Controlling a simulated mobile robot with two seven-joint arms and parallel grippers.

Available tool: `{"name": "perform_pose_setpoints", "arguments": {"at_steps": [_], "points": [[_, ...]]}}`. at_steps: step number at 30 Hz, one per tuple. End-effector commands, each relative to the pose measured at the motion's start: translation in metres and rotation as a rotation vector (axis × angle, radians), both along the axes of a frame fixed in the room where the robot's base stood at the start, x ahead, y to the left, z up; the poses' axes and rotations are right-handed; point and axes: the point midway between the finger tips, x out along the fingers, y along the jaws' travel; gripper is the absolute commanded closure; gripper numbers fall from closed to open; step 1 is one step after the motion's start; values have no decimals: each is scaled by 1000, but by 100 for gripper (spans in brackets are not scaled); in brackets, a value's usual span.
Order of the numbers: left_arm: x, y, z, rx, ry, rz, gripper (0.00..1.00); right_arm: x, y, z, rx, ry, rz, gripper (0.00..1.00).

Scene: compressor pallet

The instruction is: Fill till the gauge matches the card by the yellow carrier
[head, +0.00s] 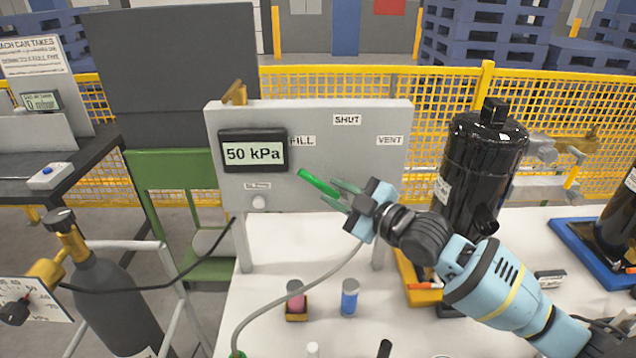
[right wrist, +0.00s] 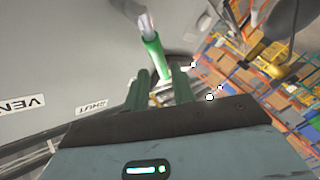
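The gauge (head: 254,152) on the grey panel (head: 290,190) reads 50 kPa. The panel bears the labels FILL (head: 302,141), SHUT (head: 347,119) and VENT (head: 390,140). The green lever (head: 318,182) slants up and left, below FILL; its pivot is hidden by my right gripper (head: 341,195). In the right wrist view, the lever (right wrist: 154,55) runs between the fingertips of that gripper (right wrist: 162,80), which stand apart with a small gap. My left gripper is out of view.
A grey gas cylinder (head: 115,295) stands at left, with a black hose. A grey hose (head: 300,284) curves across the white table. A pink item (head: 295,299) and a blue-capped vial (head: 349,297) stand below the panel. A blue tray (head: 590,250) is at right.

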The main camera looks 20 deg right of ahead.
Motion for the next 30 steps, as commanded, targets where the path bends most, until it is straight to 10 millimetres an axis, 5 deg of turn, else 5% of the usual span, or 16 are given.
{"name": "perform_pose_setpoints", "arguments": {"at_steps": [9,22,27,30], "points": [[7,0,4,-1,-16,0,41,37,22,1,2,-1,0,75],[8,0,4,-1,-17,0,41,45,27,0,1,1,0,75],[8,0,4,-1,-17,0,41,44,27,0,1,1,0,97],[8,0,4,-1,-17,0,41,45,26,0,0,0,0,100]]}}
